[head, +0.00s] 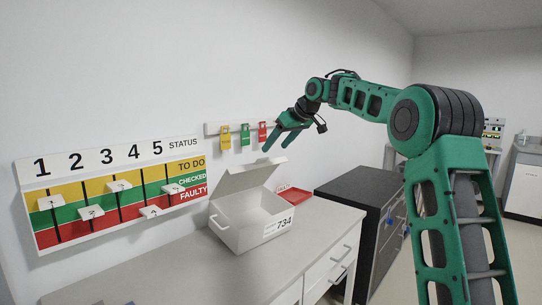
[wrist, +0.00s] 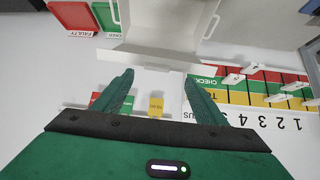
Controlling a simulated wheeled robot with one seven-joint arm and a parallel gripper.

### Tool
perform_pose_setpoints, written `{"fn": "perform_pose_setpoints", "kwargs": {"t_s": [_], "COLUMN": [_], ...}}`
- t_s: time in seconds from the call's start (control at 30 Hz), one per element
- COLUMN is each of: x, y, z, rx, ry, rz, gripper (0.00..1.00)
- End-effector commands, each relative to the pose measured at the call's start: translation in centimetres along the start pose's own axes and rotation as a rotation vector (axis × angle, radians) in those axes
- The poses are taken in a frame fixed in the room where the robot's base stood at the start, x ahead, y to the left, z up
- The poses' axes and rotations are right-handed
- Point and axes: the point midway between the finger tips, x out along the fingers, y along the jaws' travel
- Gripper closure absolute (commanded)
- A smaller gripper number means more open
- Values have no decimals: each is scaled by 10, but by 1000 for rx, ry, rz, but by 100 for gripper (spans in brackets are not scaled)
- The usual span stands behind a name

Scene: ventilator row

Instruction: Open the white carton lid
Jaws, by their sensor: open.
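The white carton (head: 250,228), labelled 734, stands on the counter. Its lid (head: 250,176) is raised and tilted up along the back, so the carton's mouth is partly uncovered. My gripper (head: 276,146) is open and empty, above the lid and apart from it in the head view. In the wrist view the open fingers of my gripper (wrist: 159,76) point toward the white carton (wrist: 170,22), with the pale lid panel (wrist: 150,55) just beyond the fingertips. I cannot tell the exact gap there.
A status board (head: 115,195) with white sliders is on the wall at left. A rail with yellow, green and red tags (head: 245,134) hangs behind the carton. A red tray (head: 291,195) lies beside it, and a dark cabinet (head: 355,205) stands right.

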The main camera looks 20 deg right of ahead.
Motion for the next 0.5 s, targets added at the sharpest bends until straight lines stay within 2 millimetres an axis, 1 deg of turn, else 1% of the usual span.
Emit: {"fn": "perform_pose_setpoints", "kwargs": {"t_s": [0.03,0.1,0.2,0.33,0.5], "x": [-9,-19,-29,-36,-37], "y": [1,1,1,2,1], "z": [0,0,0,1,1], "rx": [1,1,1,1,1], "ry": [1,0,0,-1,-2], "rz": [2,1,1,0,0], "gripper": [34,34,34,34,34]}}
